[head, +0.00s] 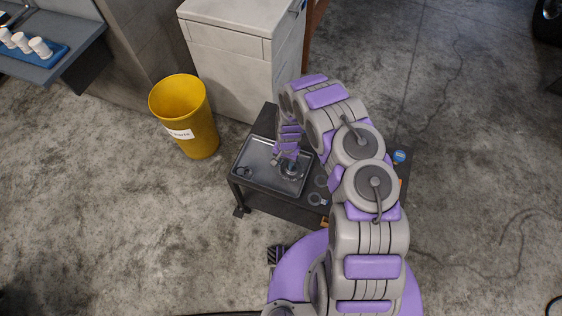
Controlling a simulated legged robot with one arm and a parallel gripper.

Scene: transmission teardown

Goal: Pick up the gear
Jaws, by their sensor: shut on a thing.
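A dark round gear (292,169) with a hole in its middle shows at the right side of a metal tray on a low black table. My gripper (289,160) points down onto it from above. Its fingers are shut on the gear, though the small view and the fingers hide the exact contact. I cannot tell whether the gear is lifted or still touches the tray.
The tray (262,180) also holds a small dark ring (243,172). More rings (315,198) lie on the table right of the tray. A blue item (400,156) sits at its far right. A yellow bin (185,115) and a pale cabinet (228,75) stand behind.

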